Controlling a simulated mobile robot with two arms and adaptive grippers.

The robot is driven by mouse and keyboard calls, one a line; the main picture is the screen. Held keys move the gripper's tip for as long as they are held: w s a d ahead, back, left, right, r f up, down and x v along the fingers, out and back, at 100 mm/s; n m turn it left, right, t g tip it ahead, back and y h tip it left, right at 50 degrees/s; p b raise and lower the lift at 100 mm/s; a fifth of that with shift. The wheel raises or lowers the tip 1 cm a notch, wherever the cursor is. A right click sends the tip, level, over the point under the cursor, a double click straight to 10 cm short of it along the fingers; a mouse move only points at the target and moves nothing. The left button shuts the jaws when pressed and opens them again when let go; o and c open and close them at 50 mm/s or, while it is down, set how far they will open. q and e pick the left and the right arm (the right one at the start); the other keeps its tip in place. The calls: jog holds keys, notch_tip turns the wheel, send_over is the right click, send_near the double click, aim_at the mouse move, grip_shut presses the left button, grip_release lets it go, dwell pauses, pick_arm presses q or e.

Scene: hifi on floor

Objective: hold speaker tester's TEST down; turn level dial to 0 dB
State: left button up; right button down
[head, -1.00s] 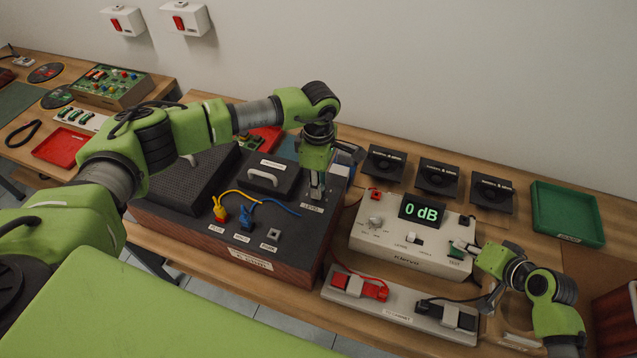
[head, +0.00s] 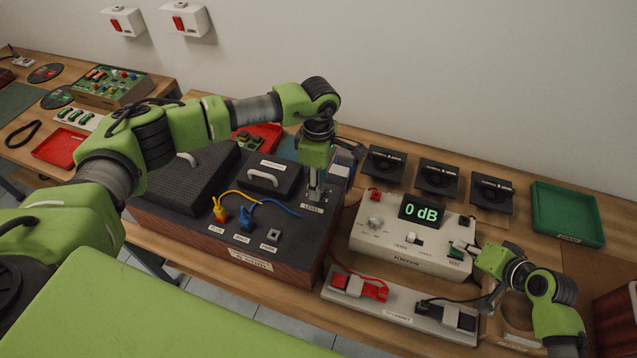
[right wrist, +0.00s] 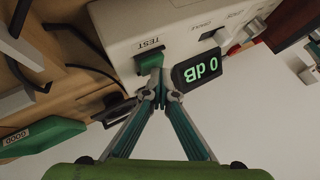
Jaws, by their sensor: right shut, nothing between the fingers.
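The white speaker tester (head: 395,238) stands right of the dark hi-fi unit (head: 190,225). Its display (head: 421,212) reads 0 dB in green, also in the right wrist view (right wrist: 197,68). My right gripper (head: 463,246) is shut, its fingertips against the green TEST button (right wrist: 149,62) with nothing between them. How far the button is down is hard to tell. My left gripper (head: 316,190) points down over the hi-fi unit's LEVEL spot, beside the LEVEL label (head: 312,209). Its fingers hide the level dial, and I cannot tell whether they grip it.
Three black speakers (head: 437,177) stand behind the tester. A green tray (head: 567,212) is at the back right. A grey strip with red and black clips (head: 400,312) lies in front. Yellow and blue plugs (head: 220,211) with cables sit on the hi-fi unit's top.

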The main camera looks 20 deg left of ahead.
pick_arm(q)
notch_tip(320, 180, up, 11)
dwell(0.3)
dwell(2.0)
pick_arm(e)
jog(key=shift+r, duration=0.95)
jog(key=shift+r, duration=2.5)
pick_arm(q)
jog(key=shift+f, duration=0.1)
pick_arm(e)
jog(key=shift+s+d, duration=0.1)
